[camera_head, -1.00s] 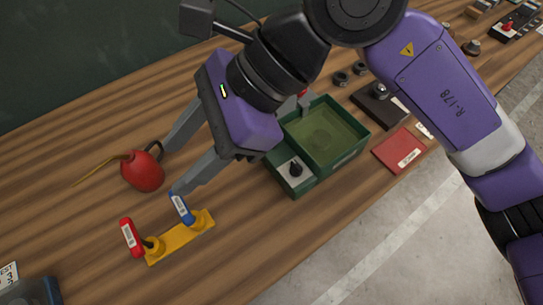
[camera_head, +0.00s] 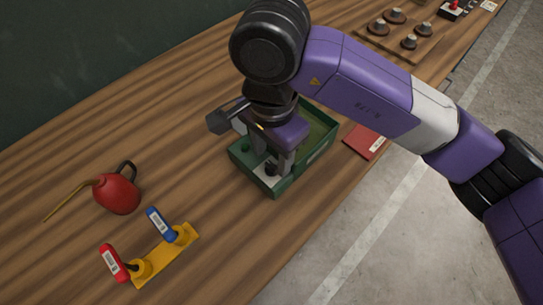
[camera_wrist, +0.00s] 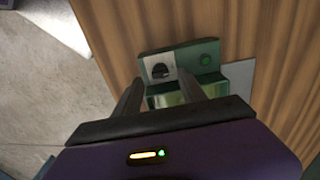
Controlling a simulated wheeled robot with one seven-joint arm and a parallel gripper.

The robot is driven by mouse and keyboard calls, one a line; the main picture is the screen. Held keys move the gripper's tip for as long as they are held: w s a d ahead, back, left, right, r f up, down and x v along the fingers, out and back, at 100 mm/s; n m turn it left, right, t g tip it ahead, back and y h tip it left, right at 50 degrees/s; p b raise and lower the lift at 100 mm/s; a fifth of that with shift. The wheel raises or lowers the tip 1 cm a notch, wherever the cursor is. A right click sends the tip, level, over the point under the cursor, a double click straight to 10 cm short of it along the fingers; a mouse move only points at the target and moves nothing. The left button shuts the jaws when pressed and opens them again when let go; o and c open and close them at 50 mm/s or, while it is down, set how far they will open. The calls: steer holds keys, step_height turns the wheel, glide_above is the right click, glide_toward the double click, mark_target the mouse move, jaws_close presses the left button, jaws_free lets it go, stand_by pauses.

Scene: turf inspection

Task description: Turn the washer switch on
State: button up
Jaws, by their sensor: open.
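The washer is a green box (camera_head: 318,152) with an open basin, standing on the wooden bench. Its switch is a black knob (camera_head: 270,169) on a pale plate at the box's near left end. The wrist view shows the fingers (camera_wrist: 161,84) apart near the plate. I cannot tell whether they touch the knob.
A red oil can (camera_head: 116,194) and a yellow bracket (camera_head: 165,257) with a red and a blue handle stand to the left. A red booklet (camera_head: 364,141) lies right of the washer. A wooden tray with several knobs (camera_head: 409,42) is farther back. Bench between them is clear.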

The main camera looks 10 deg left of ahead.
mark_target(272, 168)
steer(key=shift+f, duration=1.15)
jaws_close()
